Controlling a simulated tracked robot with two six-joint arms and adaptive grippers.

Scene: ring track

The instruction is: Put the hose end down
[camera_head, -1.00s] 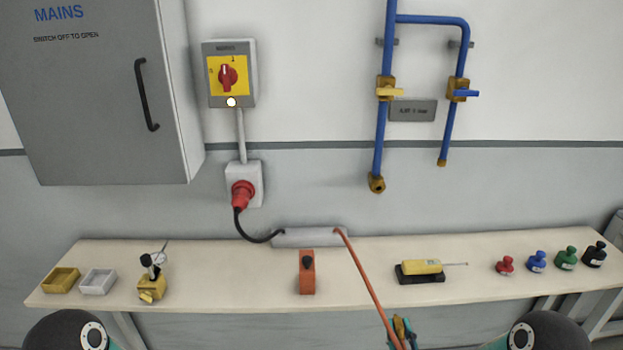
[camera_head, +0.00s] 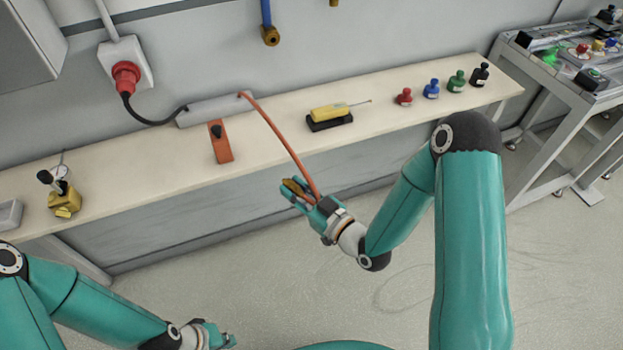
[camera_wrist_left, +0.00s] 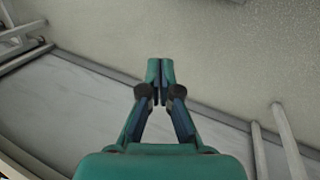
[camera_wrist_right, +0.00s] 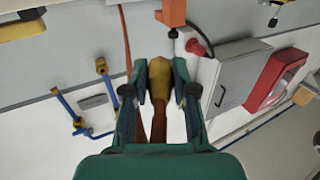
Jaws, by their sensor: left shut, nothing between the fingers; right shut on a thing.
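The orange hose (camera_head: 277,137) runs from the grey block on the bench down to my right gripper (camera_head: 290,192). My right gripper is shut on the brass hose end (camera_head: 297,188), held in front of the bench's front edge. In the right wrist view the brass hose end (camera_wrist_right: 159,76) sits between the fingers of the right gripper (camera_wrist_right: 160,72), with the hose trailing back below it. My left gripper (camera_head: 228,341) is low at the bottom of the head view, away from the bench. In the left wrist view its fingertips (camera_wrist_left: 160,70) are together and empty.
The bench (camera_head: 270,155) carries an orange block with a black knob (camera_head: 221,143), a yellow tool on a black stand (camera_head: 330,115), several coloured knobbed pieces (camera_head: 432,89), and a yellow gauge block (camera_head: 64,198). Bare bench top lies between them. A grey worktable (camera_head: 560,100) stands at right.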

